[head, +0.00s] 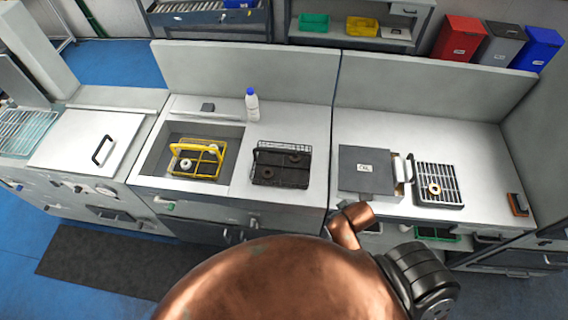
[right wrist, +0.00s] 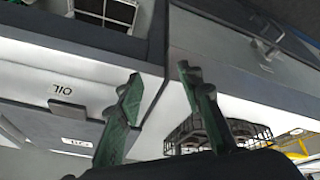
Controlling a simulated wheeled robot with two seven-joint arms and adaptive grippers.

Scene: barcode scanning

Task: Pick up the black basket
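The black basket (head: 282,165) stands on the white counter, right of the sink, with its wire handle raised and dark round items inside. It also shows in the right wrist view (right wrist: 218,132), partly hidden behind a finger of my right gripper. My right gripper (right wrist: 158,82) has two green fingers spread apart with nothing between them, and the basket lies beyond the right-hand finger. I cannot tell whether they touch. In the head view neither gripper shows. My left gripper is in no view.
A yellow basket (head: 198,158) sits in the sink left of the black basket, and a white bottle (head: 252,104) stands behind. Upright panels close the counter's back.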

